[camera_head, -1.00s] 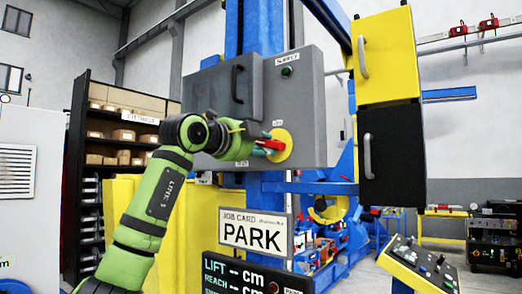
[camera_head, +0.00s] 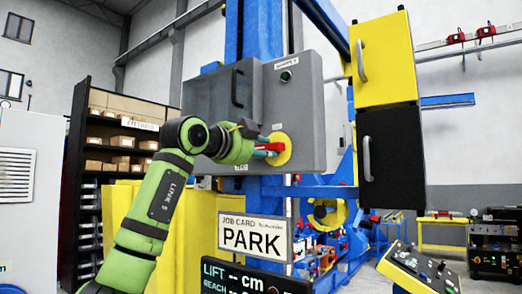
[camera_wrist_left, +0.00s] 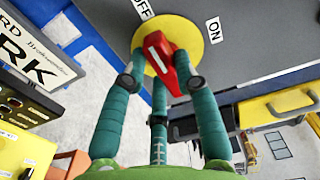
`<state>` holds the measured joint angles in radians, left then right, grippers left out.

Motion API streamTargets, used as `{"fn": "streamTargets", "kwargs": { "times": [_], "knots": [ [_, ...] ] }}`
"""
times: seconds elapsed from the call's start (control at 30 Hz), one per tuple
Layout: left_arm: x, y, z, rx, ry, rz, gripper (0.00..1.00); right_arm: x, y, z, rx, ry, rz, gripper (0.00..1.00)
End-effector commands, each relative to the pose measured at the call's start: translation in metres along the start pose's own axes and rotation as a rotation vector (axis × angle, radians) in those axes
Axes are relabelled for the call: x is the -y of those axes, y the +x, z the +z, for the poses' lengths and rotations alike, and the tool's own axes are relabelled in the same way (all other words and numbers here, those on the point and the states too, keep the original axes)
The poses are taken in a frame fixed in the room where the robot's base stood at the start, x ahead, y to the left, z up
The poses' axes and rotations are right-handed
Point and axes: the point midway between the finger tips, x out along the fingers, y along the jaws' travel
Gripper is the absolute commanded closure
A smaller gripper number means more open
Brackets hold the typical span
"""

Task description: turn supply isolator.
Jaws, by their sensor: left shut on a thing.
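The supply isolator is a red handle (camera_wrist_left: 160,55) on a round yellow plate (camera_wrist_left: 193,42), fixed to the grey cabinet (camera_head: 308,125). In the left wrist view, the plate has an OFF label (camera_wrist_left: 143,10) and an ON label (camera_wrist_left: 213,30) beside it. The white-marked end of the handle points roughly toward OFF. My left gripper (camera_head: 266,149) is at the plate, with its teal fingers shut around the red handle. The fingers partly hide the handle in the head view. My right gripper is not in view.
A JOB CARD sign reading PARK (camera_head: 252,237) and a dark display (camera_head: 235,278) stand below the cabinet. A yellow and black cabinet (camera_head: 385,60) hangs to the right. A control panel (camera_head: 425,270) is at lower right. Shelves with boxes (camera_head: 120,140) stand behind my left arm.

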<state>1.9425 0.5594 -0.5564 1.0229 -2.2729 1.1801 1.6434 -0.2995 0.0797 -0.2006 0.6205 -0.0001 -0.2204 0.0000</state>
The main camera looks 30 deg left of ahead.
Motion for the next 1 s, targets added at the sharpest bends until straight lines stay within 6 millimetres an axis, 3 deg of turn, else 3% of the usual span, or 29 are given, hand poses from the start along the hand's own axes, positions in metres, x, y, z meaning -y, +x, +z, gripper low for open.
{"fn": "streamTargets", "kwargs": {
  "times": [0.03, 0.07, 0.1, 0.57, 0.73, 1.0],
  "knots": [
    [0.002, -0.001, 0.000, 0.000, -0.004, -0.006, 1.00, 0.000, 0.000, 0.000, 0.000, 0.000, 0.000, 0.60],
    [0.002, -0.001, 0.000, 0.000, -0.004, -0.006, 0.58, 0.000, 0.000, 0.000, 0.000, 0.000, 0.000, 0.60],
    [0.002, -0.001, 0.000, 0.000, -0.004, -0.006, 0.46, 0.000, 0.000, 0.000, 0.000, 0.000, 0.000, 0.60],
    [0.001, -0.008, 0.001, 0.000, 0.000, -0.005, 0.46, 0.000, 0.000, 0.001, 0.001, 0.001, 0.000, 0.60],
    [0.001, -0.033, 0.001, 0.002, 0.002, -0.007, 0.46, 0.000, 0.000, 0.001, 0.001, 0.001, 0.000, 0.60],
    [0.001, -0.091, 0.001, 0.002, 0.001, -0.006, 0.46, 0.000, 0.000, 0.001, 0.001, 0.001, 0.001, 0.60]
  ]
}}
